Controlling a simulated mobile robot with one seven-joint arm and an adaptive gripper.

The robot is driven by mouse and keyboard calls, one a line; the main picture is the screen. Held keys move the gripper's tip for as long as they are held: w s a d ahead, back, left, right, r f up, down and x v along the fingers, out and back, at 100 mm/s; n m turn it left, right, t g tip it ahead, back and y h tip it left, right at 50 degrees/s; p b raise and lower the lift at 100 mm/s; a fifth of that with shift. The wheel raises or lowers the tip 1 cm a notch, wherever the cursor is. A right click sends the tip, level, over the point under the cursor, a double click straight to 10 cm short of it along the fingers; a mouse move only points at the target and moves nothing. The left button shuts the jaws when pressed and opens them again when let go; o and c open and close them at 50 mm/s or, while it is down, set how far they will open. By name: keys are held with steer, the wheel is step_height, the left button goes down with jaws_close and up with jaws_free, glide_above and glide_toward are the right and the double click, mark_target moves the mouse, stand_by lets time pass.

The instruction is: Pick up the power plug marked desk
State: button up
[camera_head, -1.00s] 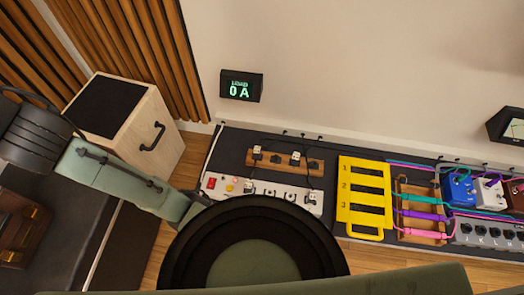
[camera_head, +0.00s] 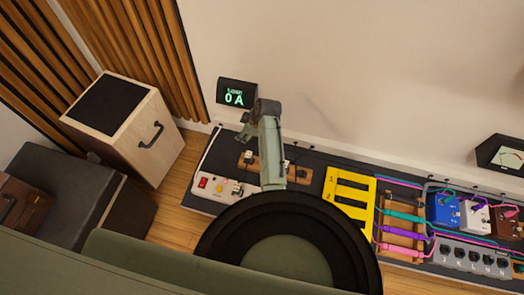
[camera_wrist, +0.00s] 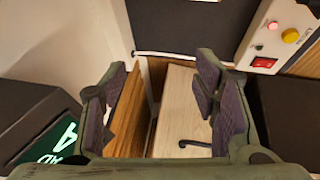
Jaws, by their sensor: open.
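Several small dark and white power plugs sit in a wooden holder (camera_head: 241,165) on the dark mat, partly hidden by my arm. One plug (camera_head: 248,156) shows at the holder's left end. No label on any plug is legible, so I cannot tell which is marked desk. In front is a white power strip (camera_head: 216,186) with a red switch; its right part is hidden. It also shows at the upper right of the wrist view (camera_wrist: 263,62). My gripper (camera_head: 243,134) is above the holder's left end. In the wrist view my gripper (camera_wrist: 160,95) is open and empty.
A yellow numbered rack (camera_head: 348,186), a wooden cable rack (camera_head: 402,219) and pedals (camera_head: 445,211) lie to the right. A wooden box (camera_head: 128,128) with a black handle stands left.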

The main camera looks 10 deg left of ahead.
steer(key=g, duration=0.2)
glide_toward(250, 155)
steer(key=b+x, duration=0.5)
steer(key=x, duration=0.1)
steer(key=shift+s+a+f, duration=0.2)
steer(key=shift+a+f, duration=0.05)
steer(key=shift+f, duration=0.05)
steer(key=b+x, duration=0.5)
steer(key=shift+w+d, duration=0.1)
steer(key=shift+w, duration=0.2)
steer(key=shift+c, duration=0.2)
steer(key=c, duration=1.2)
